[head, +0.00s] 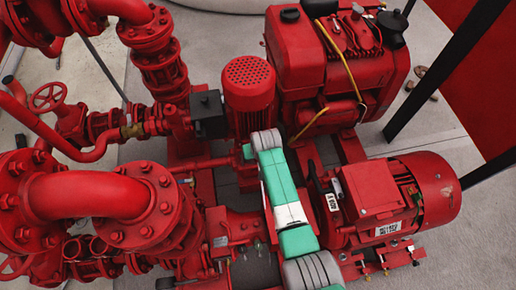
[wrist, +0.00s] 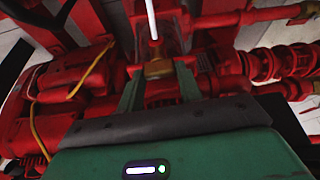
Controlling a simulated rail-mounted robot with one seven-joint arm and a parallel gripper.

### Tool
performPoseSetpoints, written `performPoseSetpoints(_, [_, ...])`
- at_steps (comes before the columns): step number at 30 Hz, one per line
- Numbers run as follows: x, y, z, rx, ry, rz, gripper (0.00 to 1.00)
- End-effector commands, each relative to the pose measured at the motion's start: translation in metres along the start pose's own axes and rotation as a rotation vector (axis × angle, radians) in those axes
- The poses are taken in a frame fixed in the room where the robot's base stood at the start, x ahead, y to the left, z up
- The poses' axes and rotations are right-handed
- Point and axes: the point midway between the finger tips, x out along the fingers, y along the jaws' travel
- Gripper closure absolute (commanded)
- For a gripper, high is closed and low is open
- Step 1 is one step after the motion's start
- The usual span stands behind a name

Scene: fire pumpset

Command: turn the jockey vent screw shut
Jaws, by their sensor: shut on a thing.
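The jockey vent screw (wrist: 158,68) shows as a brass-coloured piece between my two green fingers in the wrist view. My gripper (wrist: 160,74) is shut on it, with one finger on each side. A thin white rod (wrist: 152,18) stands just beyond the screw. In the head view the vertical red jockey pump (head: 248,85) stands at the centre with a vented round top. My arm reaches up to its lower side and hides the screw and my fingertips there. How far the screw is turned cannot be told.
A red engine (head: 325,65) with a yellow hose stands behind right. A red motor (head: 400,195) lies to the right of my arm. Red pipes and flanges (head: 110,205) crowd the left. A dark box (head: 207,112) sits left of the jockey pump. Pale floor is open at the far right.

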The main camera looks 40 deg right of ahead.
Motion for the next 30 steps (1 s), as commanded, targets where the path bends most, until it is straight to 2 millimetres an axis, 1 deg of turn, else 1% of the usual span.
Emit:
performPoseSetpoints(9, [-0.0002, -0.0008, -0.0002, 0.076, -0.001, 0.032, 0.87])
performPoseSetpoints(23, [0.0001, -0.0006, -0.0001, 0.087, 0.000, 0.035, 0.87])
performPoseSetpoints(24, [0.0002, -0.0006, -0.0001, 0.087, 0.000, 0.035, 0.59])
performPoseSetpoints(26, [0.0001, -0.0006, -0.0001, 0.087, 0.000, 0.035, 0.47])
performPoseSetpoints(27, [0.0001, -0.0006, -0.0001, 0.087, 0.000, 0.035, 0.43])
performPoseSetpoints(30, [0.0001, -0.0006, -0.0001, 0.086, 0.000, 0.035, 0.43])
